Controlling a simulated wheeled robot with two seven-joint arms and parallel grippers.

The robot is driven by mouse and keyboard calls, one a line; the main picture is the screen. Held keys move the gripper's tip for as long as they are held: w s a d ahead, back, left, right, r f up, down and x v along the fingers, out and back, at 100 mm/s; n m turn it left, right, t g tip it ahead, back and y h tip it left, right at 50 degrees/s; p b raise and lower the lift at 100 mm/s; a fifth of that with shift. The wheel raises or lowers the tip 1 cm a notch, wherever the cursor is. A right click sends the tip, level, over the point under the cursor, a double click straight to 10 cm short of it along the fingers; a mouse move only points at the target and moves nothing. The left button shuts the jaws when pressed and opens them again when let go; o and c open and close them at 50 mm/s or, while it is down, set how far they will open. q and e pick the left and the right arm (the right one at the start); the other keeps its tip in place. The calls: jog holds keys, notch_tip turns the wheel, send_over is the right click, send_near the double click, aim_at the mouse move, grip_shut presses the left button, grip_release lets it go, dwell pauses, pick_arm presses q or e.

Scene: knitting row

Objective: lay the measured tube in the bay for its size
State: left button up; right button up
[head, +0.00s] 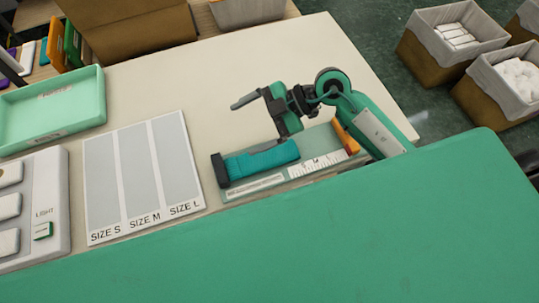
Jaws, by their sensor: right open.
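A teal tube (262,160) with a dark end at its left lies on the measuring gauge (240,190), which has a white ruler scale and an orange piece (345,138) at its right end. The sorting board (140,222) to the left has three grey bays marked SIZE S (102,188), SIZE M (138,172) and SIZE L (175,158). All three bays are empty. My right gripper (262,114) is open and empty, above and beyond the tube, apart from it. My left gripper is not in view.
A mint tray (52,108) stands at the left, behind a pale panel (58,225) with LIGHT lettering and a green button. Cardboard boxes (135,40) stand at the back. Lined bins (440,65) stand on the floor at right. The pale table behind the gauge is clear.

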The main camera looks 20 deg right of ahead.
jog(key=w+d+f+m+h, duration=0.1)
jog(key=d+f+m+h, duration=0.2)
jog(key=d+f+h, duration=0.45)
jog(key=g+p, duration=0.1)
jog(key=p, duration=0.1)
send_over(271, 155)
jog(key=d, duration=0.3)
jog(key=shift+h, duration=0.35)
jog(key=f, duration=0.6)
jog(key=shift+a+f, duration=0.1)
jog(key=shift+a, duration=0.15)
jog(key=shift+a+f, duration=0.2)
jog(key=shift+f, duration=0.3)
jog(key=p+x, duration=0.2)
jog(key=x, duration=0.1)
jog(key=shift+f, duration=0.25)
jog(key=shift+a+f, duration=0.2)
jog(key=shift+f, duration=0.2)
jog(key=shift+c, duration=0.2)
jog(key=c, duration=1.1)
